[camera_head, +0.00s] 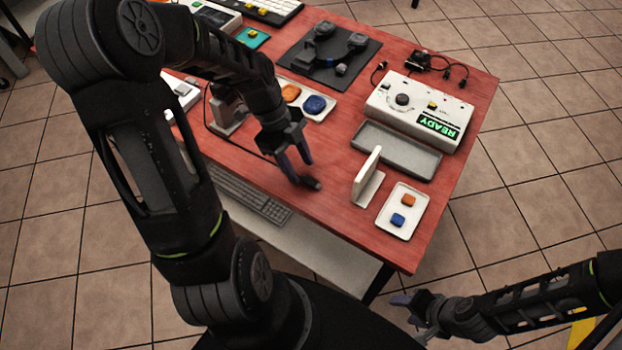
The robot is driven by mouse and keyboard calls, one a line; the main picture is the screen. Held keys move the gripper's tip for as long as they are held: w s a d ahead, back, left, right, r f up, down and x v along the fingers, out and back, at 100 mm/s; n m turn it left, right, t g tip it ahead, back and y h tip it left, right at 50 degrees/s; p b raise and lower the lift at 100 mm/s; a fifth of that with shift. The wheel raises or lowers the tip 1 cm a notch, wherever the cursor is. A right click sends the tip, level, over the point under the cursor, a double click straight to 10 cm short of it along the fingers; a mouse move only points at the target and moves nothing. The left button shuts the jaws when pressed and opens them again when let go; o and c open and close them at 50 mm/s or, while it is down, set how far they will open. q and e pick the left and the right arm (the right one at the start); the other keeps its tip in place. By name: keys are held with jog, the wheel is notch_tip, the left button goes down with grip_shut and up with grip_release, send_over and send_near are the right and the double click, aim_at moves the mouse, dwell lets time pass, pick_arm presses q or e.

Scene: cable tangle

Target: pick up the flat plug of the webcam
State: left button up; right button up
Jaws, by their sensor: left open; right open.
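The webcam (228,112) stands on a grey stand on the left part of the red table, partly behind my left arm. A thin dark cable (240,151) runs from near it across the table toward a small dark plug (312,184), which lies close to the front edge. I take this to be the webcam's flat plug; its shape is too small to be sure. My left gripper (298,176) is open, pointing down, its fingertips right beside the plug. Whether they touch is unclear. My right gripper (408,308) is open and empty, off the table at lower right.
A dark keyboard (245,196) lies along the front left. To the right are a white upright bracket (367,178), a grey tray (398,150), a white tray (402,213) with two coloured blocks, and a READY box (420,108). Table around the plug is mostly clear.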

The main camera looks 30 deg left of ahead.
aim_at(312, 183)
pick_arm(q)
jog(key=shift+x, duration=1.3)
jog(key=shift+c, duration=0.3)
grip_shut()
